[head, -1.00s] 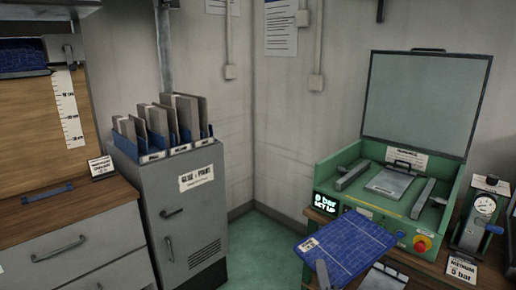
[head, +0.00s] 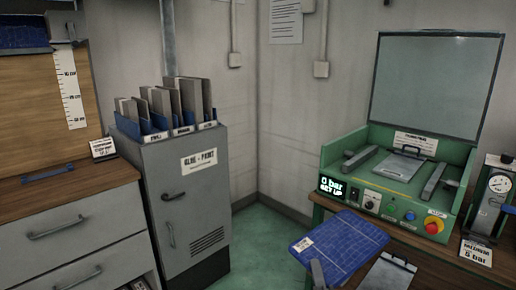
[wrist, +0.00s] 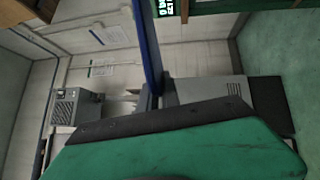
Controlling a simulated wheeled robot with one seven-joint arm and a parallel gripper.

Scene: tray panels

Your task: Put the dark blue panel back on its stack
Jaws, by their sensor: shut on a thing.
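The dark blue panel (head: 345,240) is a flat sheet with a pale grid and a small white label at its left corner. It is held tilted in the air in front of the green press in the head view. In the wrist view the panel (wrist: 146,45) shows edge-on as a blue strip. My gripper (head: 317,272) is shut on its near left edge; only part of it shows at the bottom of the head view. Another dark blue gridded surface (head: 22,37) shows at the far upper left, cut off by the frame; whether it is the stack is unclear.
A grey cabinet (head: 185,200) carries blue racks of upright grey panels (head: 165,105). A wooden-topped drawer unit (head: 75,235) stands left, with a ruler (head: 70,88) above it. The green press (head: 390,190) has its lid raised. A clipboard (head: 390,273) lies beside the panel. Green floor is open between.

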